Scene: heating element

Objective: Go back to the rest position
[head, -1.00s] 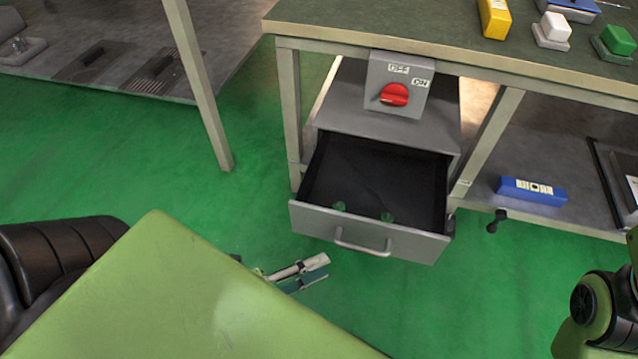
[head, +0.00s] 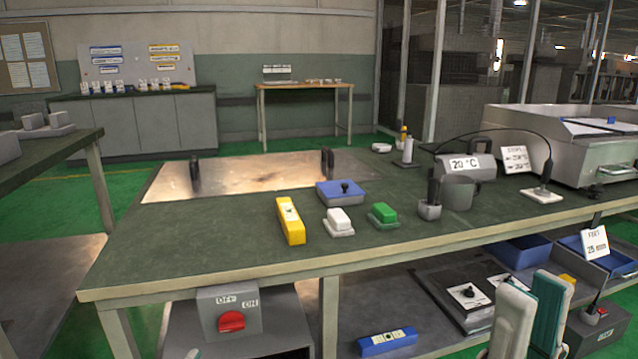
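My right gripper (head: 537,282) stands upright at the lower right of the head view, in front of the table's lower shelf. Its two pale and teal fingers point up, a small gap apart, with nothing seen between them. Of my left gripper only a small pale tip (head: 193,354) shows at the bottom edge, in front of the grey cabinet; the rest is out of view. The cabinet's switch box (head: 230,312) has a red knob under OFF and ON labels. The cabinet's drawer is below the picture.
The green-topped table (head: 180,245) spans the view. On it are a yellow block (head: 290,221), a white button (head: 339,220), a green button (head: 383,214), a blue box (head: 340,193) and a mug (head: 460,193). Blue bins (head: 520,250) sit below, near my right gripper.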

